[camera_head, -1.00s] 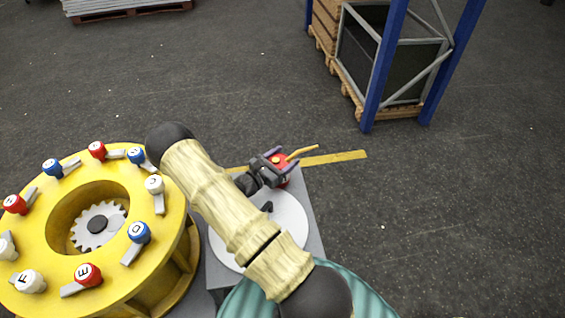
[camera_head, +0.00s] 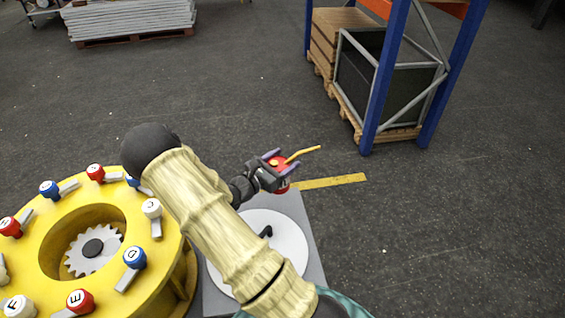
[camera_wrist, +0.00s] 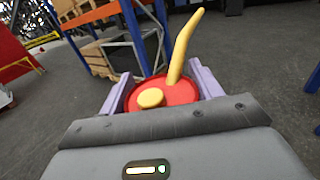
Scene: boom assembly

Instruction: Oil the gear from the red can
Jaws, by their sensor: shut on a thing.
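The red can (camera_head: 281,187) has a yellow spout pointing up to the right and a yellow cap. My gripper (camera_head: 275,167) is shut on it, one purple finger on each side. In the wrist view the red can (camera_wrist: 163,92) sits between the two fingers (camera_wrist: 162,90), its spout rising away from me. The can is over the far end of the grey stand; I cannot tell if it touches. The white toothed gear (camera_head: 93,250) lies in the central hole of the yellow round housing (camera_head: 50,195) at the lower left, apart from the can.
Red, blue and white lettered knobs with grey levers stand around the housing's rim. A white disc (camera_head: 285,232) with a small black handle lies on the grey stand (camera_head: 309,225). A blue-posted rack (camera_head: 384,85) with crates stands at the back right. Open floor lies between.

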